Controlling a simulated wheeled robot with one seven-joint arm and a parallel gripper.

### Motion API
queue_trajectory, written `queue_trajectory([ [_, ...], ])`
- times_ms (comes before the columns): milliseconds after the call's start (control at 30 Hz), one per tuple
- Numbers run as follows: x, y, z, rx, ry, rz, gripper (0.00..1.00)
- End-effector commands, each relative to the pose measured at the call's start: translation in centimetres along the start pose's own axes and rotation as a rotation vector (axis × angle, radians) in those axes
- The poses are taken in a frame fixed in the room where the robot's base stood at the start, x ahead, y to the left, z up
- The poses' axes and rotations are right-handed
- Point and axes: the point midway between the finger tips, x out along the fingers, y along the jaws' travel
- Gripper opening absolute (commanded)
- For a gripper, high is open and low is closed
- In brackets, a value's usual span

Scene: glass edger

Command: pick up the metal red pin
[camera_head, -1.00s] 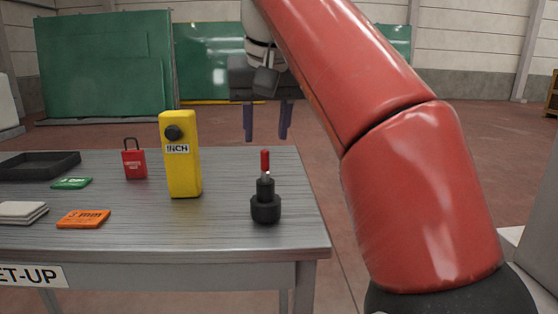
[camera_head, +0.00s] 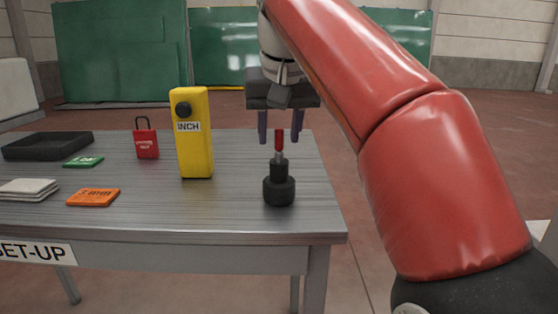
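The red pin (camera_head: 279,141) has a red top on a short metal shank. It stands upright in a dark stepped holder (camera_head: 279,189) near the right end of the metal table. My gripper (camera_head: 280,137) points down, with its two dark purple fingers apart and nothing held between them. In the picture the fingertips lie to either side of the red top. The gripper appears to be behind the pin, and I cannot tell how far.
A yellow INCH box (camera_head: 195,145) stands left of the holder. A red padlock (camera_head: 146,143), green tag (camera_head: 83,161), orange 3 mm tag (camera_head: 93,197), pale cloths (camera_head: 28,190) and black tray (camera_head: 47,146) lie further left. The table (camera_head: 150,215) is bare around the holder.

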Motion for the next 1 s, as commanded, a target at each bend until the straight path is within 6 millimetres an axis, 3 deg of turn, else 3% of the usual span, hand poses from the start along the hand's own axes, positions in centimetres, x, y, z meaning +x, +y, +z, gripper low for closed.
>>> queue_trajectory([
  [300, 0.61, -0.02, -0.02, -0.001, 0.0, 0.0, 0.4],
  [600, 0.6, -0.02, -0.02, -0.001, 0.0, 0.0, 0.01],
  [1000, 0.1, 0.06, -0.13, 0.0, 0.001, 0.0, 0.0],
])
